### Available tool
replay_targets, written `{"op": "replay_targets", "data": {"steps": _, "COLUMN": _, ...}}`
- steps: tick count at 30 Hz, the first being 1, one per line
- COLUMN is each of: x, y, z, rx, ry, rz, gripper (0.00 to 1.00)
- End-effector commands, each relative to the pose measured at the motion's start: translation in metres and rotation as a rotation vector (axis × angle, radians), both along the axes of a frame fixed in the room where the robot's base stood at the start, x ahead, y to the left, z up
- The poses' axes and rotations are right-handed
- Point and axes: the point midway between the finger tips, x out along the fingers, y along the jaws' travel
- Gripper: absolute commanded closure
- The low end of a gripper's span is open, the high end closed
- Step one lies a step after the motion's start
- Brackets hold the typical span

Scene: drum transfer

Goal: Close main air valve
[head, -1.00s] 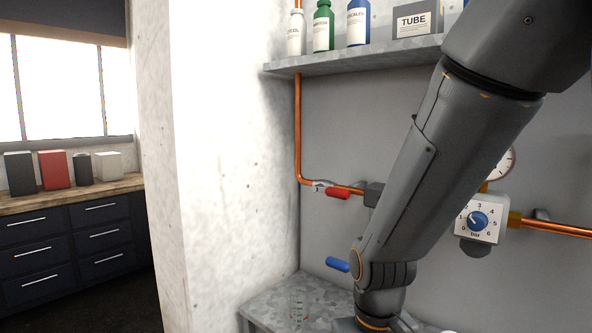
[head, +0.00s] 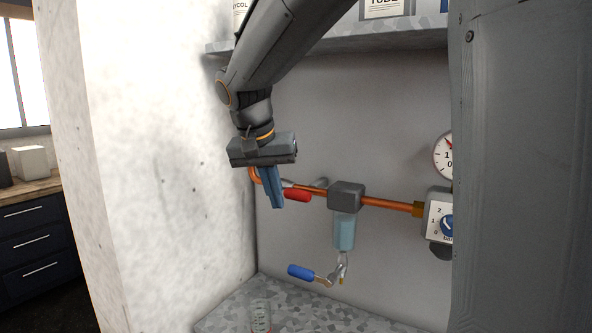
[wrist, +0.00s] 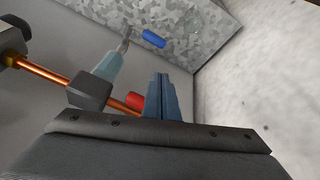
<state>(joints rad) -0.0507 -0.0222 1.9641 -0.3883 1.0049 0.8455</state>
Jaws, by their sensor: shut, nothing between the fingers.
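The main air valve shows as a red lever (head: 297,195) on the copper pipe (head: 385,203) along the grey back wall. The lever lies roughly along the pipe, left of a dark grey filter block (head: 346,196). My gripper (head: 278,205) is shut and empty, its blue fingers pointing down just left of the red lever in the head view. In the wrist view the shut fingers (wrist: 162,97) stand close beside the red lever (wrist: 134,100), which is partly hidden. I cannot tell whether they touch it.
A blue drain lever (head: 301,272) hangs below the pale filter bowl (head: 344,232). A regulator with a dial (head: 440,222) and a gauge (head: 443,155) sit to the right. A shelf (head: 350,38) is above, a speckled bench (head: 290,310) below, and a white wall (head: 160,180) close left.

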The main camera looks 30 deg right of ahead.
Motion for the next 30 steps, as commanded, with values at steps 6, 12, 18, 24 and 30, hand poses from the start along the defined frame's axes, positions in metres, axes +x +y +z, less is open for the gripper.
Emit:
{"op": "replay_targets", "data": {"steps": 6, "x": 0.023, "y": -0.025, "z": 0.113, "rx": -0.061, "ry": -0.175, "rz": -0.25, "gripper": 1.0}}
{"op": "replay_targets", "data": {"steps": 12, "x": 0.026, "y": -0.035, "z": 0.14, "rx": -0.073, "ry": -0.229, "rz": -0.332, "gripper": 1.0}}
{"op": "replay_targets", "data": {"steps": 18, "x": 0.033, "y": -0.048, "z": 0.119, "rx": -0.074, "ry": -0.228, "rz": -0.336, "gripper": 1.0}}
{"op": "replay_targets", "data": {"steps": 24, "x": 0.045, "y": -0.066, "z": 0.086, "rx": -0.075, "ry": -0.225, "rz": -0.335, "gripper": 1.0}}
{"op": "replay_targets", "data": {"steps": 30, "x": 0.055, "y": -0.081, "z": 0.054, "rx": -0.073, "ry": -0.225, "rz": -0.332, "gripper": 1.0}}
